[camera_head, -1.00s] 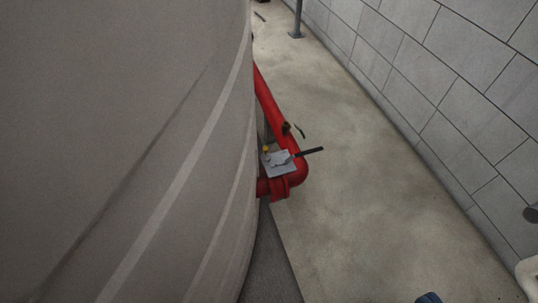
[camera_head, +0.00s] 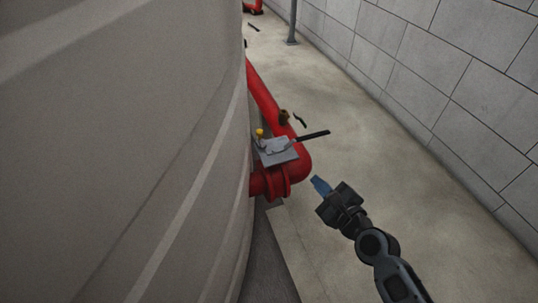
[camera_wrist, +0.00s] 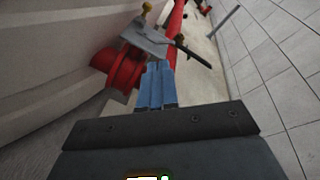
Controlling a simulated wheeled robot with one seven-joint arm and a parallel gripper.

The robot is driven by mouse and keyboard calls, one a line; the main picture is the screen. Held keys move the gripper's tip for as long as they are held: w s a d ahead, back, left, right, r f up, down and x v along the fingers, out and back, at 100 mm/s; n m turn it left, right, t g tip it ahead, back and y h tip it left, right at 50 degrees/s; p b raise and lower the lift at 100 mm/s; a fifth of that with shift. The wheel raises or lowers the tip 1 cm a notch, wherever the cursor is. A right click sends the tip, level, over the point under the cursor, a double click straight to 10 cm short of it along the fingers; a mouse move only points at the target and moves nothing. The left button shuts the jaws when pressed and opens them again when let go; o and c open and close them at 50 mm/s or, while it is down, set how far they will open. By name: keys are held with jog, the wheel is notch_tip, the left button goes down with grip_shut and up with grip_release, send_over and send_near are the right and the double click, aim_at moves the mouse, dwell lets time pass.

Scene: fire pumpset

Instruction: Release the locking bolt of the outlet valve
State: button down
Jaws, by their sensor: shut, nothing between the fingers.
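The outlet valve sits on a red pipe beside the tank. Its grey plate (camera_head: 277,151) carries a black lever handle (camera_head: 313,136) that points right. A small yellow-topped bolt (camera_head: 260,133) stands at the plate's far left corner; it also shows in the wrist view (camera_wrist: 147,7). In the wrist view the plate (camera_wrist: 147,39) and the lever (camera_wrist: 192,54) lie beyond my fingers. My gripper (camera_head: 320,185) has blue fingers, shut and empty, to the right of and nearer than the valve, apart from it in the head view. It also shows in the wrist view (camera_wrist: 158,70).
A large grey tank (camera_head: 120,150) fills the left side. The red pipe (camera_head: 263,92) runs back along it, with a small brass-coloured valve (camera_head: 284,117) on it. A block wall (camera_head: 440,70) bounds the right. The concrete floor (camera_head: 370,150) between is clear. A grey post (camera_head: 293,25) stands far back.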

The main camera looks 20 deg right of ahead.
aim_at(261, 134)
jog(key=w+a+f+m+b, duration=0.1)
jog(key=w+a+m+b, duration=0.1)
jog(key=w, duration=0.3)
jog(key=w+a+f+m+y+b, duration=0.1)
jog(key=w+a+m+b, duration=0.1)
jog(key=w+m, duration=0.3)
jog(key=shift+w+f+t+y, duration=0.3)
jog(key=shift+w+t, duration=0.1)
jog(key=shift+w, duration=0.15)
jog(key=shift+w, duration=0.15)
jog(key=b+x, duration=0.7)
jog(key=x, duration=0.6)
jog(key=shift+f, duration=0.2)
jog(key=shift+w+r, duration=0.1)
jog(key=shift+w, duration=0.25)
